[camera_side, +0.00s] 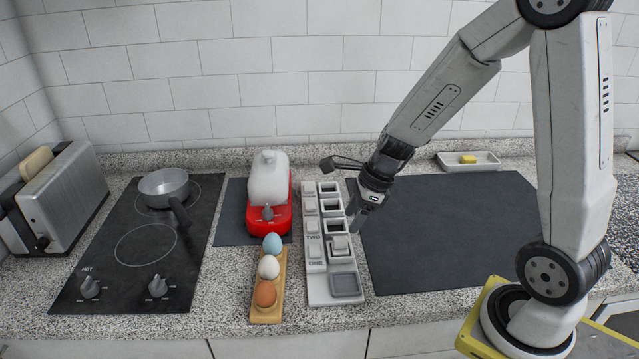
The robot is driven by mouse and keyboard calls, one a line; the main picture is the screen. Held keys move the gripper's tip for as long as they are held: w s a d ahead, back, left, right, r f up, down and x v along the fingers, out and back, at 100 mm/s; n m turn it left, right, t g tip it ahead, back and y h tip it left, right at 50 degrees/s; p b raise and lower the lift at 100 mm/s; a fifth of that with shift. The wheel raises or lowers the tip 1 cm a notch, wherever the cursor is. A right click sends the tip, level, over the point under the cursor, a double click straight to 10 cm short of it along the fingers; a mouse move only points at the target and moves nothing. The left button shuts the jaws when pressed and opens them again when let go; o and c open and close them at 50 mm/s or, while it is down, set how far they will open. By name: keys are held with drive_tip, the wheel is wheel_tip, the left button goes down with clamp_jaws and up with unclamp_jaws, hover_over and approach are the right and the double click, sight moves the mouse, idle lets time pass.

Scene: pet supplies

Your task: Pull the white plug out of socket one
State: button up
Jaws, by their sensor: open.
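A long white socket strip (320,291) lies on the counter, with a column of switches on its left and square sockets on its right. The labels TWO and ONE are readable beside the nearer switches. The white plug (339,245) sits in the nearest socket, level with the label ONE. The other sockets look dark and empty. My gripper (355,217) is open and hangs just right of the strip, above and behind the plug, apart from it. The gap between its fingers is hard to see from this side.
A grey recess (345,285) fills the strip's front end. An egg holder (266,313) and a red-based appliance (282,218) stand close on the left. A dark mat (450,235) gives free room on the right. A hob with a pan (165,182) and a toaster (68,190) are farther left.

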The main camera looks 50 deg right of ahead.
sight(340, 238)
drive_tip(key=shift+x, duration=3.4)
clamp_jaws()
drive_tip(key=shift+r, duration=0.25)
drive_tip(key=shift+r, duration=2)
